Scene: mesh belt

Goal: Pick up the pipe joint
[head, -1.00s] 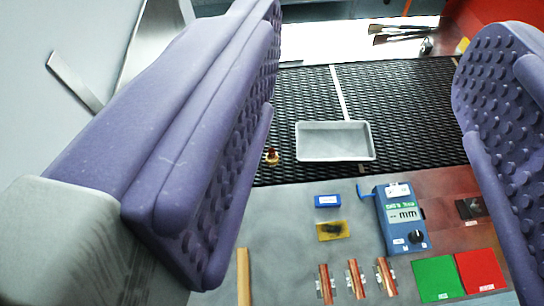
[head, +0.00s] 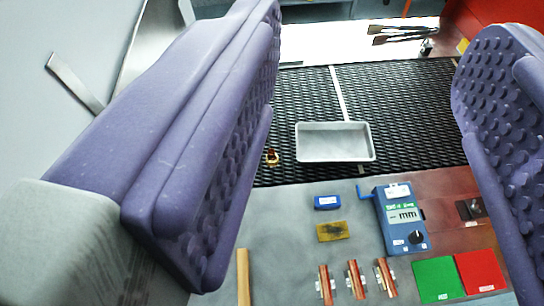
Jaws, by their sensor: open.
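A small brass-coloured piece with a reddish-brown top, which looks like the pipe joint (head: 272,157), sits on the black mesh belt (head: 300,95) near its front edge. It is left of a grey tray and just right of the left finger's edge in the picture. It is small, so its details are hard to tell. My gripper (head: 365,110) is open, with two purple studded fingers wide apart at the left and right. Nothing is held between them. The left finger covers part of the belt.
An empty grey tray (head: 335,142) lies on the belt. On the grey bench (head: 285,235) in front are a blue meter (head: 400,220), a blue block (head: 327,202), a yellow piece (head: 332,232), several copper-coloured strips, a green card (head: 438,279) and a red card (head: 481,272).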

